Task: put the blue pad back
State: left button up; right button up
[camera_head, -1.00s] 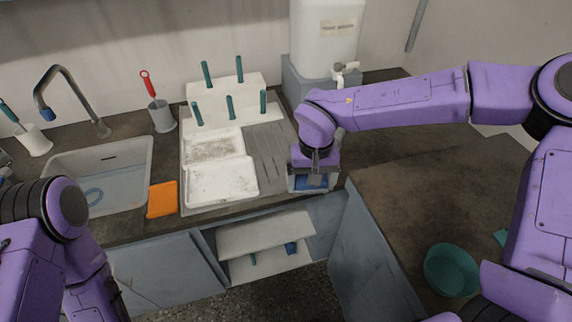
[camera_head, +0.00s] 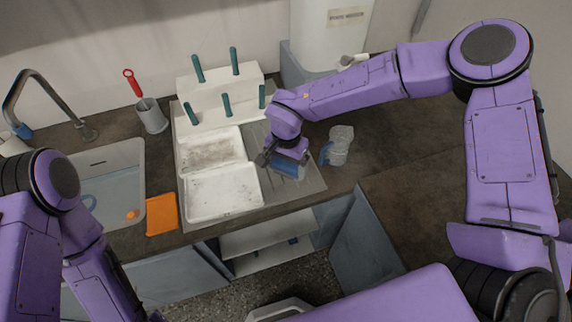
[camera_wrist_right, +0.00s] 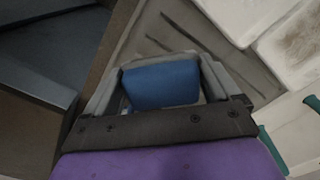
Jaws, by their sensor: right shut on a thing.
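The blue pad (camera_head: 288,172) is between the fingers of my right gripper (camera_head: 284,166), over the grooved drainer (camera_head: 308,188) just right of the white trays. In the right wrist view the blue pad (camera_wrist_right: 160,84) fills the gap between the two grey fingers, and the grooves lie beyond it. The gripper is shut on it. I cannot tell whether the pad touches the drainer. My left arm comes in at the left, but its gripper is out of view.
A clear jug (camera_head: 339,147) with a blue handle stands right of the gripper. Two white trays (camera_head: 222,192) and a white rack (camera_head: 217,90) with teal handles are to its left. An orange pad (camera_head: 161,214) lies beside the sink (camera_head: 117,164). The right counter is clear.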

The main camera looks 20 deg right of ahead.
aim_at(286, 169)
jog(key=f, duration=0.1)
jog(key=w+f+p, duration=0.1)
jog(key=f, duration=0.1)
jog(key=w+f+p, duration=0.1)
jog(key=f, duration=0.1)
jog(key=shift+d+f, duration=0.2)
jog(key=shift+d, duration=0.15)
jog(key=shift+f, duration=0.35)
jog(key=o, duration=0.7)
jog(key=shift+c, duration=0.2)
jog(key=shift+r, duration=0.35)
notch_tip(286, 169, up, 12)
jog(key=b, duration=0.2)
jog(key=shift+f+b, duration=0.1)
jog(key=shift+b, duration=0.3)
